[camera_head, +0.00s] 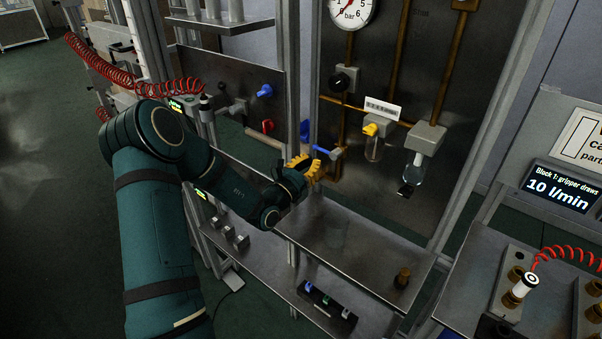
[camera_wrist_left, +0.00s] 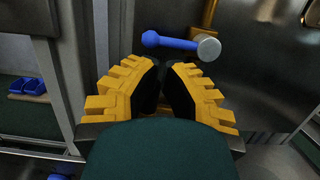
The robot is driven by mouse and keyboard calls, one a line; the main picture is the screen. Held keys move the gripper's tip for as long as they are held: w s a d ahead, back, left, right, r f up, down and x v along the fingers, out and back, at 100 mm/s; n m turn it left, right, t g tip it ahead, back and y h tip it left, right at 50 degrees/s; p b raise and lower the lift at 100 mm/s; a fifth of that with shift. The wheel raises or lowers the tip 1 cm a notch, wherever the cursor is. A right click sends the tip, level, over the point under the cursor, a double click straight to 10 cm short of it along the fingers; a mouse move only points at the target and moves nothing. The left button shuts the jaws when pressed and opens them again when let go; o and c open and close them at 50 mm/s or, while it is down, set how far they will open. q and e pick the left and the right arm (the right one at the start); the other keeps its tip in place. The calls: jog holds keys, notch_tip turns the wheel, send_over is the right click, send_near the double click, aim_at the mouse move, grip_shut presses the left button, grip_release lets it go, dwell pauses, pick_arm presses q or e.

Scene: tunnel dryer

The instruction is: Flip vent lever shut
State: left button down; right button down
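A blue lever (camera_head: 326,152) sits low on the steel panel, just right of my left gripper. No label on it is readable, so I cannot confirm it is the vent lever. In the left wrist view the same blue lever (camera_wrist_left: 170,41) points left from its round metal pivot (camera_wrist_left: 208,48), lying nearly level just beyond the fingertips. My left gripper (camera_head: 304,168) has yellow ribbed fingers with dark inner pads. In the left wrist view its fingertips (camera_wrist_left: 163,70) are drawn together with nothing between them, apart from the lever. My right gripper is not in view.
Above are a pressure gauge (camera_head: 351,8), a yellow knob (camera_head: 371,129) and copper pipes. A back-left panel carries a blue handle (camera_head: 264,91) and a red handle (camera_head: 267,126). A steel shelf (camera_head: 352,248) lies below the gripper. A frame post (camera_head: 304,75) stands close by.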

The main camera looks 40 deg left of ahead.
pick_arm(q)
jog(key=shift+x, duration=0.95)
jog(key=shift+s+a, duration=0.1)
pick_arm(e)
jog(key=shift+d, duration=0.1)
pick_arm(q)
jog(key=shift+r+m, duration=0.15)
jog(key=shift+m, duration=0.35)
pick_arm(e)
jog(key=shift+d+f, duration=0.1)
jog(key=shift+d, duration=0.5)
